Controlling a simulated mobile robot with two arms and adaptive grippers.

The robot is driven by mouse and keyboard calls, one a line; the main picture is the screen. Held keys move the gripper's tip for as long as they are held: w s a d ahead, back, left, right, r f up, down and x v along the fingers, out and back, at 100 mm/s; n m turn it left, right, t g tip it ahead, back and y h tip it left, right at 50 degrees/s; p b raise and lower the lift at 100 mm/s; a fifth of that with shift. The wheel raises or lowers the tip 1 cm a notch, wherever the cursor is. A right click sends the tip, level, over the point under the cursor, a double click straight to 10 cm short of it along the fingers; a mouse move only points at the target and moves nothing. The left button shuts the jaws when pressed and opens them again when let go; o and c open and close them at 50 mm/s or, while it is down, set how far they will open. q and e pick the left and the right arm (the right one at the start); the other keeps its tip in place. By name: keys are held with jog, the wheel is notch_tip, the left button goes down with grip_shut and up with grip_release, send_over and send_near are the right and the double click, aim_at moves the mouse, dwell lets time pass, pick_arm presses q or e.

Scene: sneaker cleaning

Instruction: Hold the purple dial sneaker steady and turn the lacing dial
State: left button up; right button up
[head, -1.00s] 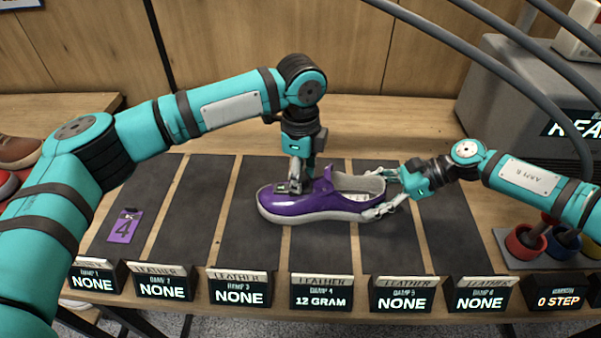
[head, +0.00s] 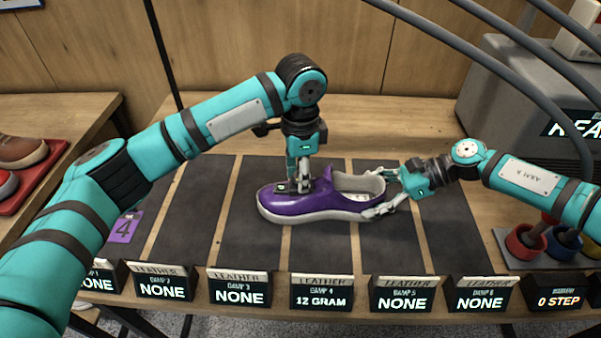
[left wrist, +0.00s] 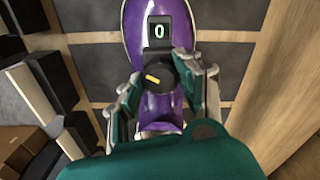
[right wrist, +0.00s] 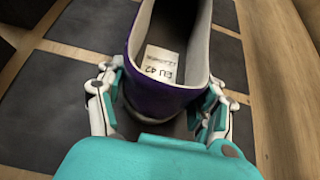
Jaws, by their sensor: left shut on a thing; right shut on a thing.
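The purple sneaker (head: 322,198) with a pale sole lies on the dark mats, toe to the left. My right gripper (head: 382,196) is shut on its heel from the right; in the right wrist view (right wrist: 165,105) the fingers sit on both sides of the heel, and a white size label shows inside. My left gripper (head: 293,184) points straight down over the sneaker's upper. In the left wrist view its fingers (left wrist: 162,85) are shut on the dark lacing dial (left wrist: 156,76), which has a yellow mark. A small display (left wrist: 158,33) by the dial reads 0.
A row of label stands (head: 321,291) lines the front edge; one reads 12 GRAM, most others NONE. A purple tag (head: 125,228) marked 4 lies at left. A red tray with shoes (head: 40,175) is far left, and colored cups (head: 527,240) stand at right.

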pick_arm(q)
jog(key=n, duration=0.5)
jog(key=shift+n, duration=0.4)
pick_arm(e)
jog(key=shift+s+a, duration=0.1)
pick_arm(q)
jog(key=o, duration=1.2)
jog(key=shift+c, duration=0.2)
notch_tip(320, 180, up, 12)
